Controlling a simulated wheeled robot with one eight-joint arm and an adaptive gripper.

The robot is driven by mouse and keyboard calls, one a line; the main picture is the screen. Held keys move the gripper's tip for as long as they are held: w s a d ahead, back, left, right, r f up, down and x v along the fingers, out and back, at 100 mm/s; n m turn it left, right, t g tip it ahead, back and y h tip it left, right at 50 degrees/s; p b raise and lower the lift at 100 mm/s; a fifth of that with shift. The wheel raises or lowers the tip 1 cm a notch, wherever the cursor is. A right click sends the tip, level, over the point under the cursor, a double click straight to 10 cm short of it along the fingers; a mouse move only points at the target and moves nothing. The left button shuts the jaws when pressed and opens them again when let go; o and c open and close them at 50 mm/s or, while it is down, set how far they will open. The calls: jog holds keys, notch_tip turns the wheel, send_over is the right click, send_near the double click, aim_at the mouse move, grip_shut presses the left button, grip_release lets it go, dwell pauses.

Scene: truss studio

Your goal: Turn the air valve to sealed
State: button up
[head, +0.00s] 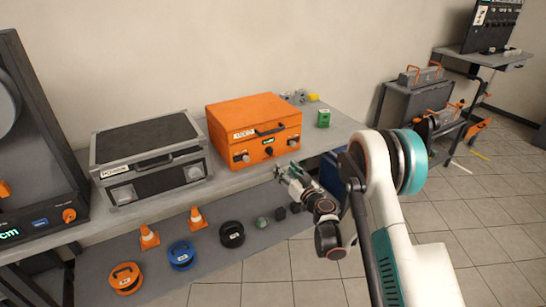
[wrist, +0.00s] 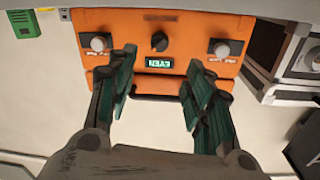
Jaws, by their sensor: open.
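An orange case (head: 253,115) sits on the bench, its front face towards me. A round black knob (wrist: 160,41) is at the middle of that face, above a small lit display (wrist: 159,62) in the wrist view, where the case appears upside down. The knob (head: 268,151) also shows in the head view, below the display. It looks like the air valve, but I cannot read its setting. My gripper (wrist: 162,62) is open and empty in front of the face, its fingers apart on either side of the display. They do not appear to touch the knob.
Two grey round fittings (wrist: 98,44) (wrist: 222,49) flank the knob, and a black handle (wrist: 157,97) spans the face. A grey-black case (head: 150,155) stands left of the orange one, a green box (head: 323,118) to its right.

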aim_at(272, 153)
jog(key=b+x, duration=0.3)
jog(key=x, duration=0.8)
jog(key=shift+w, duration=0.35)
jog(key=shift+a+r, duration=0.1)
jog(key=shift+a, duration=0.05)
jog(key=c, duration=1.1)
